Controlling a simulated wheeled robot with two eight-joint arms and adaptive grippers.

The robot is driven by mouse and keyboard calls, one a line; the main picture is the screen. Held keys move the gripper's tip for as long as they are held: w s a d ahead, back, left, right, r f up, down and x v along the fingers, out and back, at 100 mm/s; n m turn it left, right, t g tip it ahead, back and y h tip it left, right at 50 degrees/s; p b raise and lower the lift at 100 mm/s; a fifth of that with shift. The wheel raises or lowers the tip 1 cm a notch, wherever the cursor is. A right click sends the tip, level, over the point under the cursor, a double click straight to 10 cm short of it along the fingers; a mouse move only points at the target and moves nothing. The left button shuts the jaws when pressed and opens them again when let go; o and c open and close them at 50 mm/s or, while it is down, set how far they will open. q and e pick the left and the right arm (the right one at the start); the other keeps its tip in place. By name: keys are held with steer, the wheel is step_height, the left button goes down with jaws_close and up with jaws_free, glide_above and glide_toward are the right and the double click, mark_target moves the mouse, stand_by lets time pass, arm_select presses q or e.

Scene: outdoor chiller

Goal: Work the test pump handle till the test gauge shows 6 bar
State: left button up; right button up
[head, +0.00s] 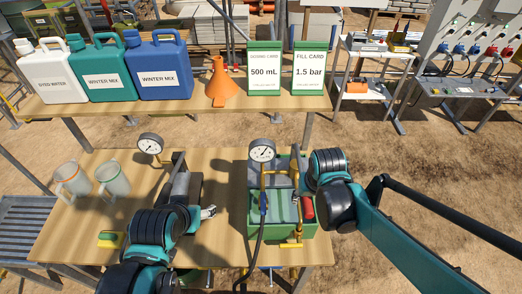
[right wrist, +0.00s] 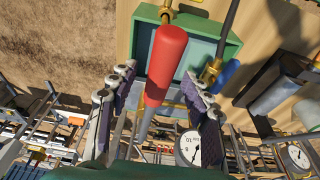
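The test pump is a green box (head: 285,213) with brass pipework, on the front wooden table. Its red handle grip (head: 308,208) is on the right side. The white test gauge (head: 262,150) stands above the box; its needle shows, but the scale is too small to read. The gauge also shows in the right wrist view (right wrist: 189,148). My right gripper (right wrist: 160,88) is open, its pads on either side of the red grip (right wrist: 167,62), with gaps visible. My left gripper (head: 208,212) is over the table left of the pump; its finger state is unclear.
A second gauge (head: 150,144) stands at the table's back left. Two jugs (head: 112,180) and a yellow-green sponge (head: 110,239) are at left. A dark hose (head: 260,235) hangs before the pump. The rear shelf holds canisters (head: 158,70), an orange funnel (head: 220,85) and two cards (head: 309,72).

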steer(key=o, duration=0.5)
steer(key=shift+s, duration=0.1)
steer(key=shift+c, duration=0.2)
steer(key=p+v, duration=0.6)
steer(key=v, duration=0.1)
steer(key=shift+r, duration=0.1)
steer(key=v, duration=1.1)
steer(key=shift+s+r, duration=0.2)
steer(key=shift+r, duration=0.2)
